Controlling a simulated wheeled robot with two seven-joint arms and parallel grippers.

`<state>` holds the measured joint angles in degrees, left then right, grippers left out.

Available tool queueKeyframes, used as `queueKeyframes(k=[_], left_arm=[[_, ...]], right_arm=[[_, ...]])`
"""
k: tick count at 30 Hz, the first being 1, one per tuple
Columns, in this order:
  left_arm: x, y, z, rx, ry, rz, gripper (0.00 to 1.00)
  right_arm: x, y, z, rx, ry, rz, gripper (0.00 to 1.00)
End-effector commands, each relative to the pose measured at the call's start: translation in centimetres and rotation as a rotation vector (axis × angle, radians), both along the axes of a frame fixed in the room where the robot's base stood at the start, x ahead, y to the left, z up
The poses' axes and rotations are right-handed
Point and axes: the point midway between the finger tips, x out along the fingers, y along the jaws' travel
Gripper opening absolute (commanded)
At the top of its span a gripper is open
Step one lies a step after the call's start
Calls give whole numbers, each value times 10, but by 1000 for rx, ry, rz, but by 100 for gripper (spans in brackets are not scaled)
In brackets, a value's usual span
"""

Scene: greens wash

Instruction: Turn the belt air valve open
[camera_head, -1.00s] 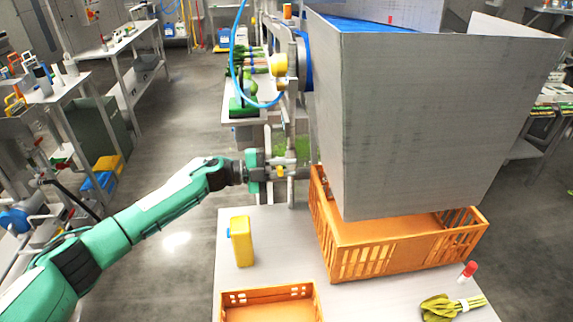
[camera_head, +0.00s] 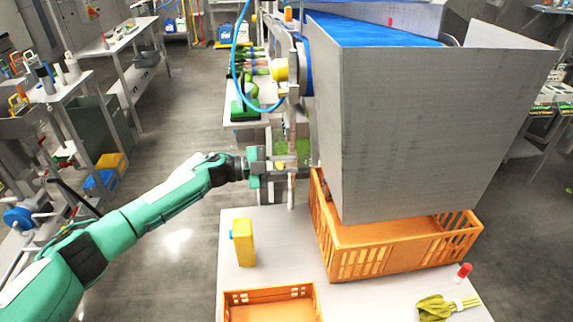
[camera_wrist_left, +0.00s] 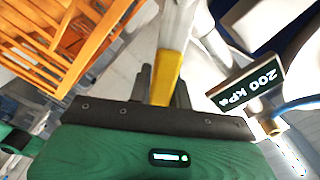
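The belt air valve's yellow handle (camera_wrist_left: 166,72) shows in the left wrist view, with a pale grey part beyond it. It stands between my left gripper's two dark fingers (camera_wrist_left: 162,88), which sit close against both sides of it. In the head view my left gripper (camera_head: 281,166) reaches from the left to the belt frame, and a small bit of the yellow handle (camera_head: 280,165) shows at the fingers. The valve body is mostly hidden there. A dark display (camera_wrist_left: 248,86) reading 200 kPa is right of the handle in the wrist view. My right gripper is not in view.
An orange crate (camera_head: 385,262) stands under the large grey chute (camera_head: 420,130), just right of my gripper. A yellow container (camera_head: 243,243), another orange crate (camera_head: 270,296) and bundled greens (camera_head: 437,307) are on the table (camera_head: 290,240). A blue hose (camera_head: 236,70) hangs above.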

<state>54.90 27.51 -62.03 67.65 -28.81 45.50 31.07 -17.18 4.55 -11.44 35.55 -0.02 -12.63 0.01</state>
Motion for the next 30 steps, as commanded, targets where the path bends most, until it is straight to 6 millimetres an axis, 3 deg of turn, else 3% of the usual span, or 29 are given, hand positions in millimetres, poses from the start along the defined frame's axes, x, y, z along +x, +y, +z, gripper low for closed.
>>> queueKeyframes(k=[1, 3, 15, 20, 30], left_arm=[[0, 0, 0, 1, 0, 1, 28], [0, 0, 0, 1, 0, 1, 41], [-1, 8, -1, 1, -1, 1, 42], [-6, 35, -3, 2, -2, 4, 42], [-21, 108, -4, 2, -1, 2, 42]], right_arm=[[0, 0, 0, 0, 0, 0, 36], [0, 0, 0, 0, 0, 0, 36], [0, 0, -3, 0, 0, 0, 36], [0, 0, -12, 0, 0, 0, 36], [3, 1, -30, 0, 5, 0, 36]])
